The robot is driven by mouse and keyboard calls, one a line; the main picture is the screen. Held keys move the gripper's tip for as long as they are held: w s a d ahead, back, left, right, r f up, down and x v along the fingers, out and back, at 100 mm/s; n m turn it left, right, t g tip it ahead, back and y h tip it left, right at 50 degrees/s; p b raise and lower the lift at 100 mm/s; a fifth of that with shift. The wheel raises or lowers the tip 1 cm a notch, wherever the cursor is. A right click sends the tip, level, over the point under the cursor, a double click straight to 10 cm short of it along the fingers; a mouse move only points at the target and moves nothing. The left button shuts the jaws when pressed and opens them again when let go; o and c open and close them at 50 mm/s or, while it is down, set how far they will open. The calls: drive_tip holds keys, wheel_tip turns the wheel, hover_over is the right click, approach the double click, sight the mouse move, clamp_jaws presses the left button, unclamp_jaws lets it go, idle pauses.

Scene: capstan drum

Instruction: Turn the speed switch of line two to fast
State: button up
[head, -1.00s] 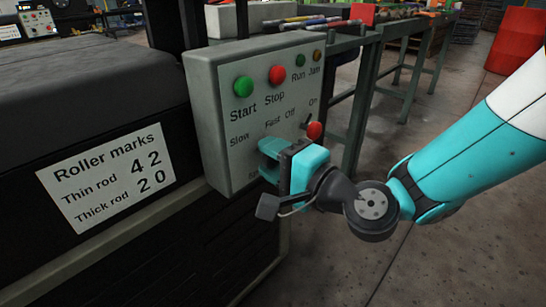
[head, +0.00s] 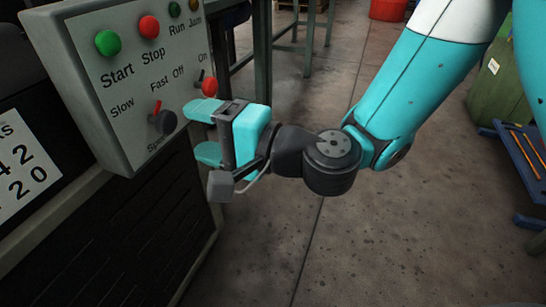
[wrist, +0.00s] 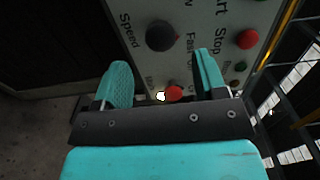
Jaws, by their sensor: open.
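The Speed switch (head: 162,122) is a dark round knob with a red pointer, low on the grey control box (head: 88,75). Its pointer stands roughly upward between the Slow and Fast labels; I cannot tell its exact setting. In the wrist view the knob (wrist: 160,36) lies beyond the fingertips. My gripper (head: 204,131) is open and empty, right of the knob and apart from it, one finger above the other in the head view. The wrist view also shows the open fingers (wrist: 160,68). No line number is legible.
A red-tipped lever (head: 209,87) under Off and On is close to the upper finger. Green (head: 108,43) and red (head: 149,27) buttons, Start and Stop, are above the knob. A roller-marks sign (head: 18,172) is at left.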

drive_tip(key=b+v, duration=1)
drive_tip(key=b, duration=0.2)
drive_tip(key=shift+s+d+b, duration=0.15)
drive_tip(key=shift+d+b, duration=0.05)
drive_tip(key=shift+b, duration=0.1)
drive_tip(key=s+d+r+n+g+h+p, duration=0.2)
drive_tip(key=s+d+n+g+h+p, duration=0.15)
drive_tip(key=d+n+h+p, duration=0.45)
drive_tip(key=s+d+r+n+g+h+p, duration=0.35)
drive_tip(key=s+d+h+p, duration=0.2)
drive_tip(key=p, duration=0.55)
wheel_tip(320, 180, up, 35)
drive_tip(key=y+p, duration=0.1)
drive_tip(key=p, duration=3.4)
drive_tip(key=shift+w+p, duration=0.3)
drive_tip(key=shift+p, duration=0.1)
